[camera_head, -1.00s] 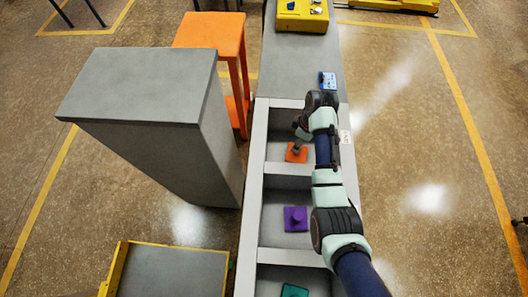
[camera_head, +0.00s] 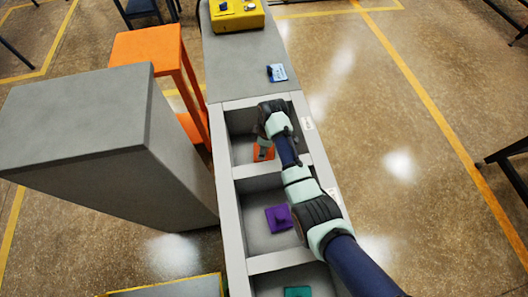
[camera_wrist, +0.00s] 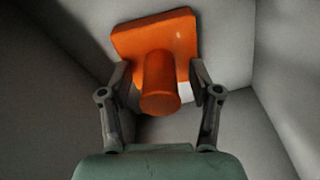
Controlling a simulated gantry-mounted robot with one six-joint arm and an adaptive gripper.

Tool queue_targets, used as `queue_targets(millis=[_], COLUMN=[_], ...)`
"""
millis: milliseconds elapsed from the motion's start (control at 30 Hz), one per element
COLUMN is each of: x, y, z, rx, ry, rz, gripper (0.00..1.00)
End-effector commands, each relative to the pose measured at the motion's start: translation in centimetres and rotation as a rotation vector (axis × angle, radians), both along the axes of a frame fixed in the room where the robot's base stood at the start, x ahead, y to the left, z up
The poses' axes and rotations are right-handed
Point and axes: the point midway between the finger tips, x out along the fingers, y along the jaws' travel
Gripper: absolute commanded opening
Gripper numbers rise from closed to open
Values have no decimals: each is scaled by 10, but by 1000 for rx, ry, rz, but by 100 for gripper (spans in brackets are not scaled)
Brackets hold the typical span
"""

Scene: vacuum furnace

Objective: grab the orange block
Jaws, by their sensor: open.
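The orange block (camera_head: 262,152) lies in the far compartment of the grey divided bin. In the wrist view the orange block (camera_wrist: 155,45) has a square base and a round knob that points toward the camera. My gripper (camera_wrist: 161,85) is open, with one finger on each side of the knob. I cannot tell whether either finger touches it. In the head view my gripper (camera_head: 266,140) is down inside the far compartment and covers part of the block.
A purple block (camera_head: 279,218) lies in the middle compartment and a teal block (camera_head: 298,292) in the near one. Divider walls (camera_head: 272,169) bound the far compartment. A grey cabinet (camera_head: 75,105) and an orange stool (camera_head: 147,42) stand left. A blue card (camera_head: 277,72) lies beyond the bin.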

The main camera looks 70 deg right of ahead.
Motion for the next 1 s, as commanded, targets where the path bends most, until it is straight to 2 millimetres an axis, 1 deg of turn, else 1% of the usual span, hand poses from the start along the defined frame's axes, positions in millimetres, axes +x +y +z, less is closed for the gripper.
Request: queue_targets(millis=[33,267,300,367,400,833,1000], x=[0,0,0,0,0,1,1], y=[0,0,0,0,0,-1,-1], z=[0,1,1,1,1,3,14], rx=[0,0,0,0,0,-3,-3], ry=[0,0,0,0,0,-3,-4], rz=[0,0,0,0,0,0,1], gripper=[58,20,13,3,0,0,0])
